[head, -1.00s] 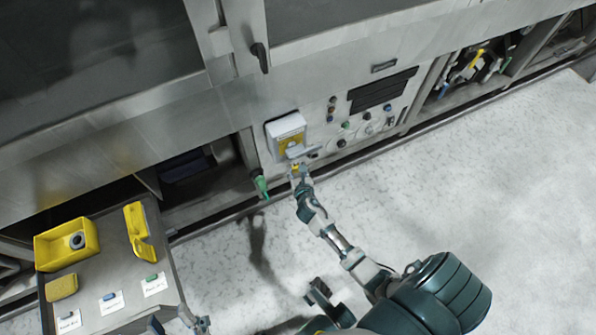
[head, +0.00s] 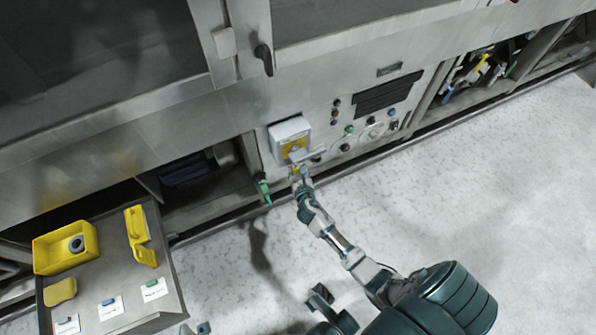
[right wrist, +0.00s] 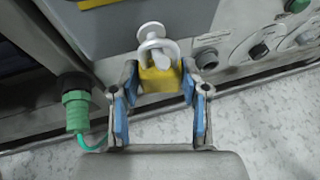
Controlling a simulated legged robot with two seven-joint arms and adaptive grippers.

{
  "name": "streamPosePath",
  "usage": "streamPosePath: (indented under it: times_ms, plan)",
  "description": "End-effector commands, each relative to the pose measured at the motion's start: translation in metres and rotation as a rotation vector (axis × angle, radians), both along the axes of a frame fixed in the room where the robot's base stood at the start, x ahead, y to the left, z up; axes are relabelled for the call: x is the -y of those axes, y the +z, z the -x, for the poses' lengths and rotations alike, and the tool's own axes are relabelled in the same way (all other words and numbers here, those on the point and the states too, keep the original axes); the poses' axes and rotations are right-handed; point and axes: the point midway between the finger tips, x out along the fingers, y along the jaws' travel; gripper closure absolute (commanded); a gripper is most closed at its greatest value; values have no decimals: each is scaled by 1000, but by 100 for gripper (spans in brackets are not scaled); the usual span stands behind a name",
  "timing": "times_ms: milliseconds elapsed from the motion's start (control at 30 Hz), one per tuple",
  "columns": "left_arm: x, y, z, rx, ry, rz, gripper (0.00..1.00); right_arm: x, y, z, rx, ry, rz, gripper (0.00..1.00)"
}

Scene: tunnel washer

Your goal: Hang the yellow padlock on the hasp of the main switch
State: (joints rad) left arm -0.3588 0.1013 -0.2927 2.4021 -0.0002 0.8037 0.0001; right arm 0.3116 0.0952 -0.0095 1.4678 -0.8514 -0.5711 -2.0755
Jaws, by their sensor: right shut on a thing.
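The main switch (head: 290,135) is a light grey box with a yellow plate on the machine's front panel, with a grey handle (head: 309,157) on it. My right gripper (right wrist: 158,83) is just below it, shut on the yellow padlock (right wrist: 160,78). The padlock's body sits between the blue-padded fingertips. A pale ring and a round-headed peg (right wrist: 151,31) overlap just above the body; I cannot tell whether the shackle is around the hasp. In the head view the padlock is small and mostly hidden. A small part of my left gripper (head: 195,329) shows at the bottom edge.
A green connector (right wrist: 76,110) with a cable hangs left of the switch. Buttons and dials (head: 345,147) are to the right. A grey table (head: 120,265) at the left holds a yellow bin (head: 50,256), other yellow items and labels. The floor is clear.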

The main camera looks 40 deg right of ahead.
Motion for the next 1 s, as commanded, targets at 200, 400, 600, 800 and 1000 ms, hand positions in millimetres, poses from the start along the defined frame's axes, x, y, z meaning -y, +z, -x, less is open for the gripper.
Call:
streamPosePath:
  times_ms: [200, 400, 600, 800, 1000]
  plan:
    - [0, 0, 0, 0, 0, 0, 50, 0, 0, 0, 0, 0, 0, 92]
    - [0, 0, 0, 0, 0, 0, 50, 0, 0, 0, 0, 0, 0, 26]
    - [0, 0, 0, 0, 1, 1, 50, 0, 0, 0, -1, 0, 0, 26]
    - [0, 2, 2, 4, 1, 2, 50, -6, 4, 11, -1, 2, 1, 26]
    - [0, 2, 2, 3, 0, 1, 50, -25, 20, 46, -1, 2, -2, 26]
